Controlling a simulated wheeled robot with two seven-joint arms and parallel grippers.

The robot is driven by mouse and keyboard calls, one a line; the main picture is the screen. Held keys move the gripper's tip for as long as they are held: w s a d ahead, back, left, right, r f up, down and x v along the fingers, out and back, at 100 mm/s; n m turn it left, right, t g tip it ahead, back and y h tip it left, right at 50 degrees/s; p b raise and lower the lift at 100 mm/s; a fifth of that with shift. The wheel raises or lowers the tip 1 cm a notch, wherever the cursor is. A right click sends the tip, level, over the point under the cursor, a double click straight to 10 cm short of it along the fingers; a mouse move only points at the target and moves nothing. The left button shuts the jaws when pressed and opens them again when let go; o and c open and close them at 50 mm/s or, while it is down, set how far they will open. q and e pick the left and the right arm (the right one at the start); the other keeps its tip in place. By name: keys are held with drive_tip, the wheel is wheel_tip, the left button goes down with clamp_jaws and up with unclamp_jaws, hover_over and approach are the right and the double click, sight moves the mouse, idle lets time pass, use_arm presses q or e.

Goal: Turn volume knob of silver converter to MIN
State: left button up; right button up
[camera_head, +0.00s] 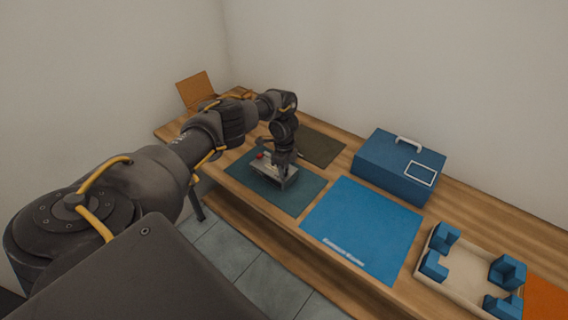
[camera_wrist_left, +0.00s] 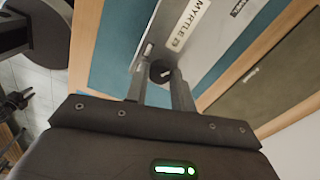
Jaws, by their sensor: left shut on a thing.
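The silver converter (camera_head: 267,169) sits on a dark teal mat on the table, partly hidden by my left arm. In the left wrist view its silver face (camera_wrist_left: 190,40) carries a white label reading "MYRTLE". A round black knob (camera_wrist_left: 160,70) with a pale mark is at the near end of that face. My left gripper (camera_head: 286,174) reaches down onto the converter. In the left wrist view the left gripper (camera_wrist_left: 160,76) has its two fingers on either side of the knob, shut on it. MIN lettering cannot be made out. My right gripper is not in view.
A teal mat (camera_head: 305,194) lies under the converter, with a dark olive mat (camera_head: 322,149) behind. A blue mat (camera_head: 363,226) is to the right. A blue case (camera_head: 385,165) and a beige tray (camera_head: 470,270) with blue corner blocks stand further right. An orange-brown box (camera_head: 194,90) is at the far left.

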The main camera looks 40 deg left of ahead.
use_arm(q)
drive_tip(key=n+p, duration=0.2)
drive_tip(key=n, duration=0.4)
drive_tip(key=shift+r+p, duration=0.1)
drive_tip(key=shift+p, duration=0.3)
drive_tip(key=n+p, duration=0.2)
drive_tip(key=n, duration=0.4)
drive_tip(key=shift+n, duration=0.3)
drive_tip(key=o, duration=1)
wheel_tip(320, 180, up, 11)
drive_tip(key=p, duration=0.4)
drive_tip(key=shift+f, duration=0.2)
